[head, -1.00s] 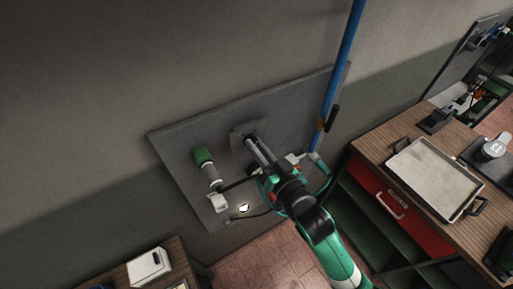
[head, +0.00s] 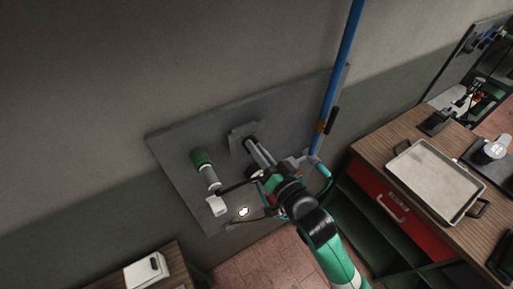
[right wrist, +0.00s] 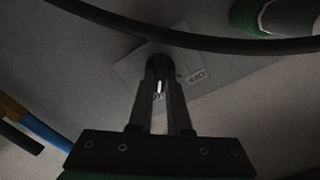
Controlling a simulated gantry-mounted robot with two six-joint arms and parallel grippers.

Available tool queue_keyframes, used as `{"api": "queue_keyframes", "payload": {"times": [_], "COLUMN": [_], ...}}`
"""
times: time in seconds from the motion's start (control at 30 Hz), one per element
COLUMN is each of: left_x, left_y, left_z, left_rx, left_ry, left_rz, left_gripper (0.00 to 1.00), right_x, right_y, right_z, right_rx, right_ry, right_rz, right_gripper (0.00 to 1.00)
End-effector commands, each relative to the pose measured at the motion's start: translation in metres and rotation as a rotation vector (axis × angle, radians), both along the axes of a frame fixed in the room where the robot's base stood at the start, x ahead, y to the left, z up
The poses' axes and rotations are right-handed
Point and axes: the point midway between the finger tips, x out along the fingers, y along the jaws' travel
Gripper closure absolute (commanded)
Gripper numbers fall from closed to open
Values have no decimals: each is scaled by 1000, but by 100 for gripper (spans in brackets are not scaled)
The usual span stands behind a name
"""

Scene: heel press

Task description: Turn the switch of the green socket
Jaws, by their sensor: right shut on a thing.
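The green socket (head: 202,157) is a green-capped grey cylinder on the dark wall panel; part of it also shows in the right wrist view (right wrist: 250,14). The switch is a dark round knob (head: 249,142) on a square grey plate (head: 238,149), to the right of the socket. My right gripper (head: 254,147) reaches it from the lower right. In the right wrist view, its fingers (right wrist: 158,70) are closed around the dark knob (right wrist: 158,61), hiding much of it. A small label (right wrist: 197,76) is beside it. My left gripper is not in view.
A white plug-like box (head: 216,206) hangs below the socket. A blue pipe (head: 338,80) runs up the panel's right side. A bench with a metal tray (head: 435,180) stands right. A dark cable (right wrist: 200,44) crosses close in the wrist view.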

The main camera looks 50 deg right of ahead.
Motion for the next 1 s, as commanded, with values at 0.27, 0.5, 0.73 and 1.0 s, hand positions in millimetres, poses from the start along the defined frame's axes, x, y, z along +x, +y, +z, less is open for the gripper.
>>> {"api": "queue_keyframes", "payload": {"times": [0.27, 0.5, 0.73, 1.0], "left_x": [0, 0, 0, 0], "left_y": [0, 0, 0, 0], "left_z": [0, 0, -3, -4], "left_rx": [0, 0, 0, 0], "left_ry": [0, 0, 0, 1], "left_rz": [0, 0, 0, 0], "left_gripper": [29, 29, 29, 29], "right_x": [0, 0, -26, -89], "right_y": [0, 0, 8, 28], "right_z": [0, 0, -1, 1], "right_rx": [1, 0, -1, 0], "right_ry": [0, 0, 1, 5], "right_rz": [0, 0, 1, 2], "right_gripper": [54, 54, 54, 54]}}
